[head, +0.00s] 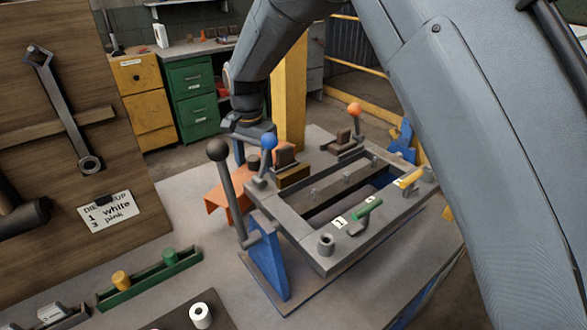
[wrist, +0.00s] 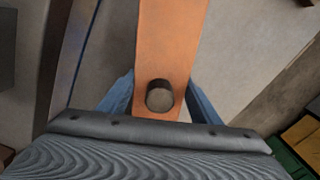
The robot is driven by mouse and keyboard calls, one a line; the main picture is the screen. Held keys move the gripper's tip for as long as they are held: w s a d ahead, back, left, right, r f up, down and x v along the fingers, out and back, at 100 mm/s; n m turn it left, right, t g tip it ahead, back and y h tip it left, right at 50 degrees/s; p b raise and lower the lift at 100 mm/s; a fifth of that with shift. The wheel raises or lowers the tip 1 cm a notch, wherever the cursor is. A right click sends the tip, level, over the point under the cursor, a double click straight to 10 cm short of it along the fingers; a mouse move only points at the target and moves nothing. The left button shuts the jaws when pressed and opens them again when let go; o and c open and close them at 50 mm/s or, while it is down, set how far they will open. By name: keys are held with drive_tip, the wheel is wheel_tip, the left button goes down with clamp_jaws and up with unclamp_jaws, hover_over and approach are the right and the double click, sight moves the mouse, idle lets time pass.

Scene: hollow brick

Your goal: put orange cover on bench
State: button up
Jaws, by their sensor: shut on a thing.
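The orange cover (head: 222,198) shows in the head view behind the blue-framed fixture, partly hidden by a black-knobbed lever and a blue-knobbed lever. I cannot tell whether it rests on the bench or hangs slightly above it. In the wrist view, the cover (wrist: 168,40) is an orange strip with a round dark knob (wrist: 160,96) near its close end. My gripper (wrist: 160,98) has its blue fingers on either side of this knob and is shut on the cover. In the head view my gripper (head: 252,152) points down at the cover. The grey bench top (head: 175,225) lies around the fixture.
The fixture (head: 325,265) stands close to the right of the cover. The lever with the black ball (head: 217,150) and the one with the blue ball (head: 268,140) rise beside my gripper. A green tray (head: 150,280) sits at front left. Bare bench lies between tray and cover.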

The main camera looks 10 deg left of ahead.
drive_tip(key=w+d+p, duration=0.1)
drive_tip(key=w+d, duration=0.2)
drive_tip(key=w+d+p, duration=0.2)
drive_tip(key=w+d, duration=0.1)
drive_tip(key=w, duration=0.1)
drive_tip(key=w+d+p, duration=0.1)
drive_tip(key=w+d, duration=0.2)
drive_tip(key=w, duration=0.1)
drive_tip(key=shift+w+d+p, duration=0.1)
drive_tip(key=shift+d+p, duration=0.15)
drive_tip(key=shift+p, duration=0.1)
drive_tip(key=shift+f+p, duration=0.95)
drive_tip(key=shift+f, duration=0.75)
drive_tip(key=o, duration=1.1)
drive_tip(key=shift+f, duration=0.15)
drive_tip(key=shift+c, duration=0.2)
drive_tip(key=shift+o, duration=0.4)
drive_tip(key=shift+r, duration=0.3)
wheel_tip(320, 180, up, 12)
drive_tip(key=b, duration=0.4)
drive_tip(key=shift+f+b, duration=0.15)
drive_tip(key=shift+b, duration=0.15)
